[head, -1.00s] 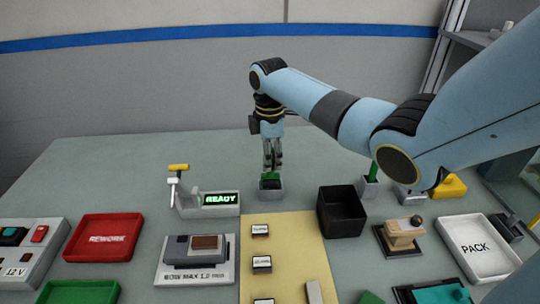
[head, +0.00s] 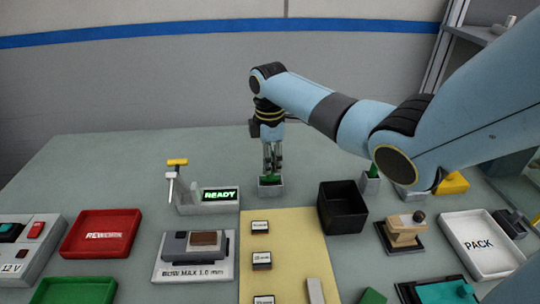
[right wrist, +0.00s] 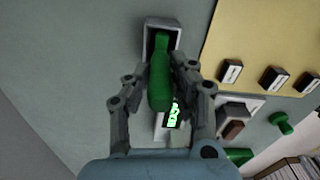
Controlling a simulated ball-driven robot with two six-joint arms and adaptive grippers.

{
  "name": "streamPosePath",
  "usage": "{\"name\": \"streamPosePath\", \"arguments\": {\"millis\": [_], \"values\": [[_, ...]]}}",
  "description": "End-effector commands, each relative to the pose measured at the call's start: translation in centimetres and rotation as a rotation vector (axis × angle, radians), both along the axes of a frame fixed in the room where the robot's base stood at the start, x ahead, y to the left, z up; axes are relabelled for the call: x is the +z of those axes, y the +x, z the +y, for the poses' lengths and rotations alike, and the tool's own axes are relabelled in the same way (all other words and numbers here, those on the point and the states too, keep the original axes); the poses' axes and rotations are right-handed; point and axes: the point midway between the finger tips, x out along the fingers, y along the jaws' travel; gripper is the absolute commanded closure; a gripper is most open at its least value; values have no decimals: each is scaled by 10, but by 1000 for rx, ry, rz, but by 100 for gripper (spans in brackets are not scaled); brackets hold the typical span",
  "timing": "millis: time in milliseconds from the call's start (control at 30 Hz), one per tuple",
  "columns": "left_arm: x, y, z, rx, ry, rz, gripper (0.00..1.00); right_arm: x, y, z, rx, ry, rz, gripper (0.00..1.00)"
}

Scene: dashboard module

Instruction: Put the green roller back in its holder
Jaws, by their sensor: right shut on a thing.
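My right gripper (head: 273,165) points down over a small grey holder (head: 271,190) and is shut on the green roller (head: 268,179). In the right wrist view the green roller (right wrist: 160,78) lies between the two fingers (right wrist: 160,75), with its narrower end toward the dark opening of the holder (right wrist: 148,28). The roller's lower end is at the holder's mouth; how deep it sits I cannot tell. My left gripper is not in view.
A black bin (head: 342,210) stands right of the holder, and a READY display unit (head: 208,200) stands left. Another grey holder with a green item (head: 371,180) is beyond the bin. A red REWORK tray (head: 102,234) and white PACK tray (head: 478,246) lie farther out.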

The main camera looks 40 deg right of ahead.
Motion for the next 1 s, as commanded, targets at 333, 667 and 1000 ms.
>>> {"name": "streamPosePath", "arguments": {"millis": [333, 667, 1000], "values": [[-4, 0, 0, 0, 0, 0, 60, -7, 0, 0, 0, 0, 0, 69], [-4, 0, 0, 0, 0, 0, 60, -6, 0, 0, 0, 0, 0, 51], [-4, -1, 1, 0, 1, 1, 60, 31, 2, 0, 1, -2, -5, 51]]}}
